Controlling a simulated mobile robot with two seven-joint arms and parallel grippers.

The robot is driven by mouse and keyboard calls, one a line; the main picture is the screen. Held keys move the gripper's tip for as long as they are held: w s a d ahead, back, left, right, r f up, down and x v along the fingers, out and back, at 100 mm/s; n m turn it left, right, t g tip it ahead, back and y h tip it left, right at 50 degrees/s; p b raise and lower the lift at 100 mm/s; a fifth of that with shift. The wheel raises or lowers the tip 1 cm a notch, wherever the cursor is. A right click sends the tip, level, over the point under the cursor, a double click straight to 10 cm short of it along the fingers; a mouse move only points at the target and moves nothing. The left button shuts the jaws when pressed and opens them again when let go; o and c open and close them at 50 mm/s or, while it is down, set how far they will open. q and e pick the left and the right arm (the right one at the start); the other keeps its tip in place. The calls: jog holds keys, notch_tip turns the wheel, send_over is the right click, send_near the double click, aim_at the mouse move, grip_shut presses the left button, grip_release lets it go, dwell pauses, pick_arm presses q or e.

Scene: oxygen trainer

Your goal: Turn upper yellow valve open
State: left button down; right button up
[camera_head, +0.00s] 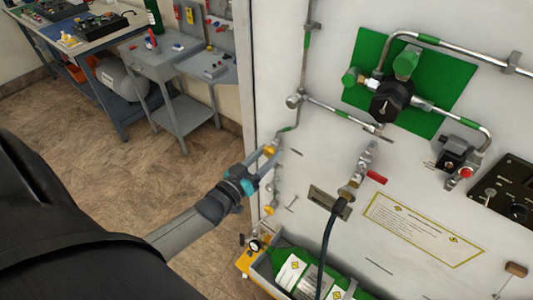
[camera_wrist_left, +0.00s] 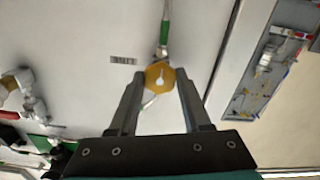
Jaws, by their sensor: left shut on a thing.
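The upper yellow valve (camera_head: 270,151) sits on the pipe near the left edge of the white panel. It also shows in the left wrist view (camera_wrist_left: 159,77) as a yellow knob with a pale centre. My left gripper (camera_head: 266,158) reaches in from the left and is shut on this valve. In the left wrist view one finger lies on each side of the knob. The lower yellow valve (camera_head: 268,210) is below it on the same panel edge. My right gripper is not in view.
The white panel (camera_head: 420,210) carries pipes, a black regulator (camera_head: 391,100) on a green plate, and a red-handled valve (camera_head: 376,177). A dark hose (camera_head: 328,240) hangs below. A green cylinder (camera_head: 320,275) lies at the bottom. Grey workbenches (camera_head: 180,65) stand left; floor between is clear.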

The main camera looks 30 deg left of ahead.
pick_arm(q)
jog(key=shift+n, duration=0.5)
jog(key=shift+c, duration=1.8)
grip_release()
jog(key=s+a, duration=0.1)
jog(key=s, duration=1.4)
